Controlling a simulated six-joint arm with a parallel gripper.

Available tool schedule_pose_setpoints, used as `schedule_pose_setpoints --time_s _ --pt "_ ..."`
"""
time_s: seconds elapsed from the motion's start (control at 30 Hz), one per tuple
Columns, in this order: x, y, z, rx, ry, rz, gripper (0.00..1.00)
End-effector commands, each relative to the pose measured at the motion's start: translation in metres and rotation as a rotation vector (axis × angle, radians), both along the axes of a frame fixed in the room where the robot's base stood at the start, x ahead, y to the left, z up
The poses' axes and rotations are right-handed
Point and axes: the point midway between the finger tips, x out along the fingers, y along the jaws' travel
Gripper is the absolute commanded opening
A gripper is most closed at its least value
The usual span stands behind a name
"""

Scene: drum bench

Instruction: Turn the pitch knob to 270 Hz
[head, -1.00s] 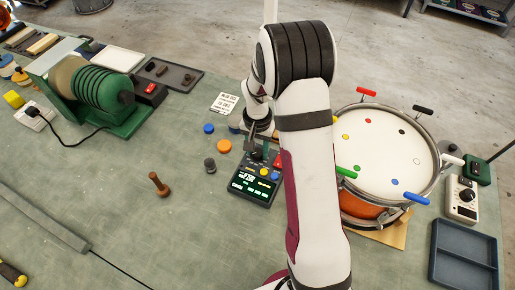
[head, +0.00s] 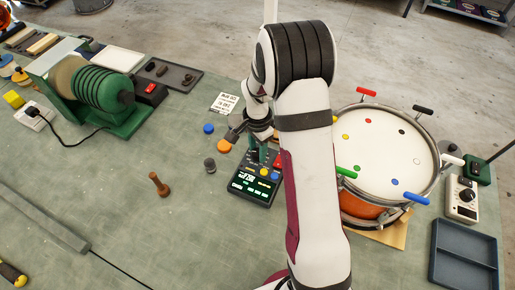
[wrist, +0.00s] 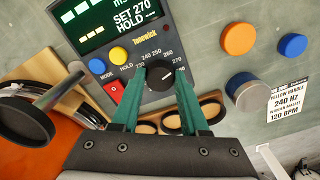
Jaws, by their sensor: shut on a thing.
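The pitch knob (wrist: 160,77) is a round black dial with a white pointer line on the dark tuner box (head: 247,194). In the wrist view its printed scale shows 240, 250, 260 and 270 around it. The pointer slants up and right, toward the 260–270 side; its exact reading is too small to tell. The green screen (wrist: 105,22) reads "SET 270" and "HOLD". My gripper (wrist: 160,82) has its two green fingers on opposite sides of the knob, shut on it. In the head view my gripper (head: 262,153) is over the box's far part, hiding the knob.
A red switch (wrist: 112,91) and a blue button (wrist: 97,66) sit left of the knob. Orange (head: 223,146) and blue (head: 208,128) discs and a grey cylinder (head: 210,165) stand left of the box. The drum (head: 385,150) stands close on the right.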

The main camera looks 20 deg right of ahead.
Motion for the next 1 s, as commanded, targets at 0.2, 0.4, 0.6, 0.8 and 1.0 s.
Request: schedule_pose_setpoints --time_s 0.2,0.4,0.6,0.8,1.0 --pt "0.0002 -0.0001 0.0008 0.0 -0.001 -0.011 0.0" --pt "0.0003 -0.0002 0.0008 0.0 -0.001 -0.01 0.0" --pt "0.0002 -0.0002 0.0006 0.0 -0.001 -0.009 0.71" --pt "0.0 -0.0001 0.0003 0.0 0.0 -0.009 0.74" --pt "0.0007 -0.0002 0.0078 0.0 -0.002 -0.008 0.74"
